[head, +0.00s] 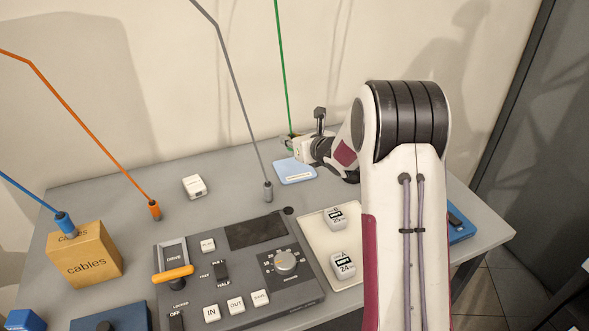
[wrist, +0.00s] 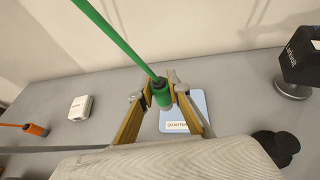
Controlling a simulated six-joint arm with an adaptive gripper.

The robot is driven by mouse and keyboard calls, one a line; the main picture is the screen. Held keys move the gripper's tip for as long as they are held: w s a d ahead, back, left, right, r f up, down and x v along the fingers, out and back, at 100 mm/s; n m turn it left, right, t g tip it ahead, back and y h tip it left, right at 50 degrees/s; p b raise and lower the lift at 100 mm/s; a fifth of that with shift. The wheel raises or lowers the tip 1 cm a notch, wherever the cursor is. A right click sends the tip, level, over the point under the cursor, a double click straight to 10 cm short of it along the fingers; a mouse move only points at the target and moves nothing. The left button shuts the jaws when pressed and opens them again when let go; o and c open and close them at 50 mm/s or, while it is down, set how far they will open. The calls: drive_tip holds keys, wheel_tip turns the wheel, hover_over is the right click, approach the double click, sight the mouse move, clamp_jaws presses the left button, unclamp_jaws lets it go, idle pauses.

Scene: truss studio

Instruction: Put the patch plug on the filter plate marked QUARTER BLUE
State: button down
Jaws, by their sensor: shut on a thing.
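A green patch plug (wrist: 161,93) with a green cable is between the fingers of my gripper (wrist: 158,98), which is shut on it. In the head view my gripper (head: 292,143) is at the far side of the table, by the filter plate. The light blue filter plate (head: 295,171) lies flat on the table. In the wrist view the filter plate (wrist: 186,113) shows behind and below the plug, its label partly hidden by a finger and starting with "QUARTER". I cannot tell whether the plug touches the plate.
A white box (head: 194,186) sits left of the plate. A control panel (head: 222,290) and a battery tray (head: 313,250) are nearer. A dark lamp-like device (wrist: 300,62) stands right.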

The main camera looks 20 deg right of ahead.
hover_over(294, 168)
drive_tip(key=shift+r, duration=0.45)
drive_tip(key=shift+f, duration=3.15)
drive_tip(key=shift+s, duration=0.1)
drive_tip(key=shift+f, duration=1.85)
drive_tip(key=shift+f, duration=0.15)
drive_tip(key=c, duration=1.9)
unclamp_jaws()
